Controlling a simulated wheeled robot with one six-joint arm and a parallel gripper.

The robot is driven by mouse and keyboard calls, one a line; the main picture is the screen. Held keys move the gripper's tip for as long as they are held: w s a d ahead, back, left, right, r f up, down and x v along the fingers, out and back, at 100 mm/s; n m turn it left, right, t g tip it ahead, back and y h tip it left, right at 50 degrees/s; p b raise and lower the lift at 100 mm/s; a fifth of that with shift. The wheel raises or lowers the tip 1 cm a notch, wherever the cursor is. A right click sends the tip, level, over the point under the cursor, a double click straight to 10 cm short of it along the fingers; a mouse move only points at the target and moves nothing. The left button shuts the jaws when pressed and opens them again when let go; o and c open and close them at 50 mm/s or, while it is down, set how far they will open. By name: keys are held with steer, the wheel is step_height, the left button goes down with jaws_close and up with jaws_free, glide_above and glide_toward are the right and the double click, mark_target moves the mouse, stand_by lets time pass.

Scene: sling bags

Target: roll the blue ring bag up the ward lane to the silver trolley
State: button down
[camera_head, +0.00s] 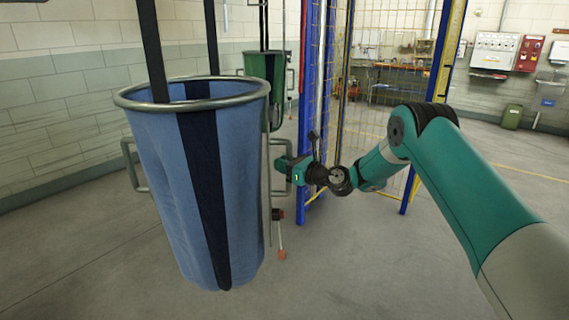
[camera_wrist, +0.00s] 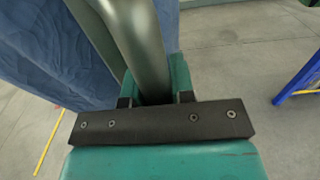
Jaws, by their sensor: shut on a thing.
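The blue ring bag (camera_head: 165,170) hangs at the left of the head view, with a metal ring at its top, a dark vertical band and black straps going up out of frame. It has metal handles at its sides. My gripper (camera_head: 281,168) is at the bag's right side, shut on the handle there. In the wrist view the grey handle tube (camera_wrist: 143,45) runs down between the jaws of my gripper (camera_wrist: 155,98), with blue cloth (camera_wrist: 50,45) beside it. The silver trolley cannot be made out in either view.
A green bag (camera_head: 262,75) hangs behind the blue one. A blue and yellow mesh fence (camera_head: 307,100) stands close to the right of my gripper; it shows in the wrist view too (camera_wrist: 300,78). A wall runs along the left. Open floor (camera_head: 480,190) lies at the right.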

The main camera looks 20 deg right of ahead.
steer(key=c, duration=1)
jaws_free()
steer(key=shift+o, duration=0.2)
steer(key=shift+d, duration=0.15)
steer(key=b+v, duration=0.5)
steer(key=v, duration=1.2)
steer(key=shift+b, duration=0.35)
steer(key=shift+s+d, duration=0.1)
